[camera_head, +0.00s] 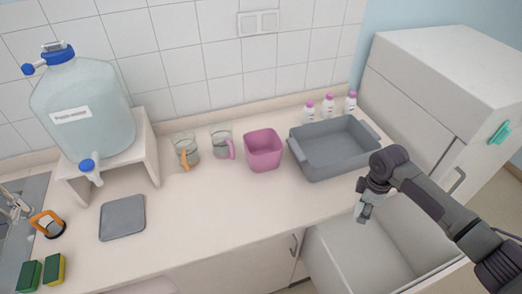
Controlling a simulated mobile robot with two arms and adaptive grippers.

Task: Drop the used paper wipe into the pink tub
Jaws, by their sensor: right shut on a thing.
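The pink tub (263,152) stands upright and open on the counter, left of the grey basin. My right gripper (364,211) points down in front of the basin, over the open drawer, to the right of the tub and apart from it. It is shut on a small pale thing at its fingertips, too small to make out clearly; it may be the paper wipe. No paper wipe shows clearly elsewhere. My left gripper is not in view.
The grey basin (334,165) is right of the tub, with several pink-capped bottles (327,107) behind it. Two glass mugs (222,143) stand left of the tub. A water jug (82,108) sits on a stand. A drawer (350,262) is open below. The counter front is clear.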

